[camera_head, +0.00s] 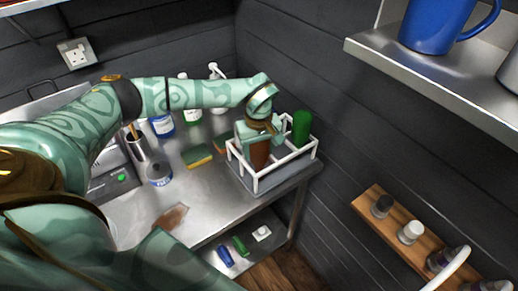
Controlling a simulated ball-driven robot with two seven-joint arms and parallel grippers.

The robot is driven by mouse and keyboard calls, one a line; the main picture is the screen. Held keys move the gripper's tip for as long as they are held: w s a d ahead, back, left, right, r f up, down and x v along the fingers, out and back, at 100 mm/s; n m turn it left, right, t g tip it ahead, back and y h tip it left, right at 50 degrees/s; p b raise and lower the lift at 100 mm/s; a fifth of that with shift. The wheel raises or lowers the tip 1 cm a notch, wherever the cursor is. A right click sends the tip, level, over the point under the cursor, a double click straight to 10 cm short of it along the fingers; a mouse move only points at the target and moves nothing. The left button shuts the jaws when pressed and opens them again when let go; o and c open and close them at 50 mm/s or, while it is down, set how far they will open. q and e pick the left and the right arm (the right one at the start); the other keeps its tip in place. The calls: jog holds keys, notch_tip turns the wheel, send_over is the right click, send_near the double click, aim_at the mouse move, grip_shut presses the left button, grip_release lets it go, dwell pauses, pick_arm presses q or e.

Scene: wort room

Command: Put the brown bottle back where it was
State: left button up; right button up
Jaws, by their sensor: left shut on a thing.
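The brown bottle (259,155) stands roughly upright inside the white-railed rack (257,184) at the right end of the metal table. My left gripper (260,135) reaches over the rack from the left and is shut on the brown bottle's upper part, which hides its top. Whether the bottle's base touches the rack floor cannot be seen. A green bottle (301,128) stands in the rack to the right of the brown one. My right gripper does not show.
A sponge (198,157), several bottles and a metal cup (142,148) stand left of the rack. A brown stain or cloth (171,217) lies at the table's front. A metal shelf (430,75) with a blue mug (440,25) and a wooden shelf (405,235) are at the right.

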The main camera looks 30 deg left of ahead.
pick_arm(q)
jog(key=shift+f, duration=0.2)
jog(key=o, duration=1)
jog(key=shift+c, duration=0.2)
notch_tip(320, 180, up, 12)
jog(key=shift+r, duration=0.2)
